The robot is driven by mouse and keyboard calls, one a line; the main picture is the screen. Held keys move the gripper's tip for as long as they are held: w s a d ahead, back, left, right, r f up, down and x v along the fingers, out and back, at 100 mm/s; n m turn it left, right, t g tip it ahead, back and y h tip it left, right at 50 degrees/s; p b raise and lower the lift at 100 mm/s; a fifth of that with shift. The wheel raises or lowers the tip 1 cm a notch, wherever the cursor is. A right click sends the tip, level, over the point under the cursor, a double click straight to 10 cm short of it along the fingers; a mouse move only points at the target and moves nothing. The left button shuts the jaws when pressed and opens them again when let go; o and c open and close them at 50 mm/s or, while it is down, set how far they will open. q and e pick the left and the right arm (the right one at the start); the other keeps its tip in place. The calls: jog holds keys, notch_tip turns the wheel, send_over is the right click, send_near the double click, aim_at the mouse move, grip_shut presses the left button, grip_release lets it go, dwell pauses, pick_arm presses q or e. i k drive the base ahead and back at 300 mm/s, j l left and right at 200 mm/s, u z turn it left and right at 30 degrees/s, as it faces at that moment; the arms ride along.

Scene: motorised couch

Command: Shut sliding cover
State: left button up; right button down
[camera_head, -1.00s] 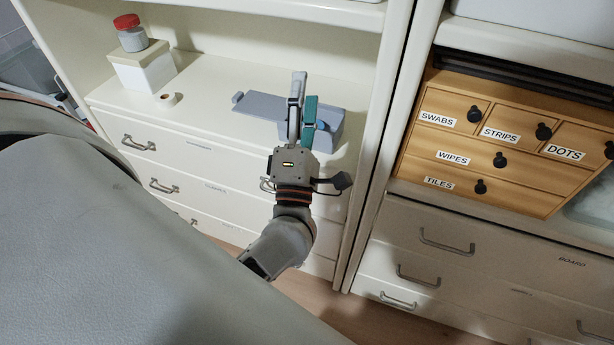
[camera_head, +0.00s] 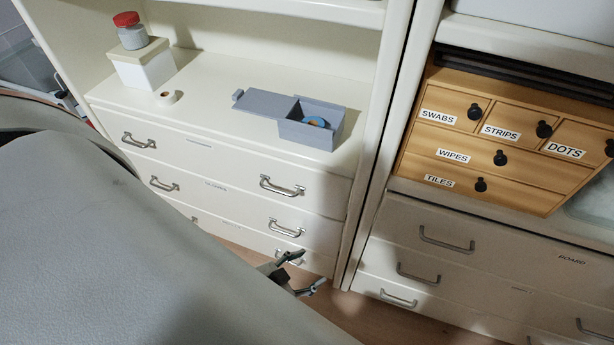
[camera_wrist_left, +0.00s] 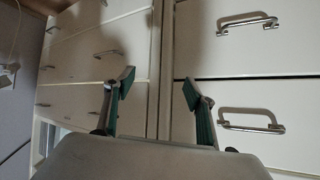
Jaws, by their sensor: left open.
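A grey-blue box (camera_head: 310,135) stands on the cream counter, towards its right end. Its sliding cover (camera_head: 262,103) is drawn out to the left, with a small tab at its left end. The right part of the box is open and shows a round blue and orange item (camera_head: 316,121) inside. My left gripper (camera_head: 307,271) is open and empty, low in front of the drawers and well below the box. In the left wrist view its two fingers (camera_wrist_left: 158,83) are spread apart with nothing between them. My right gripper is not in view.
A red-lidded jar (camera_head: 131,32) stands on a cream box (camera_head: 143,66), with a tape roll (camera_head: 168,98) in front. Drawer handles (camera_head: 282,186) stick out below the counter. A grey couch (camera_head: 120,240) fills the lower left. A wooden drawer unit (camera_head: 490,140) stands right.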

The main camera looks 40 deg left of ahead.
aim_at(262, 102)
jog(key=k+j, duration=0.1)
jog(key=j, duration=1.95)
jog(key=k+j, duration=0.15)
jog(key=j, duration=0.85)
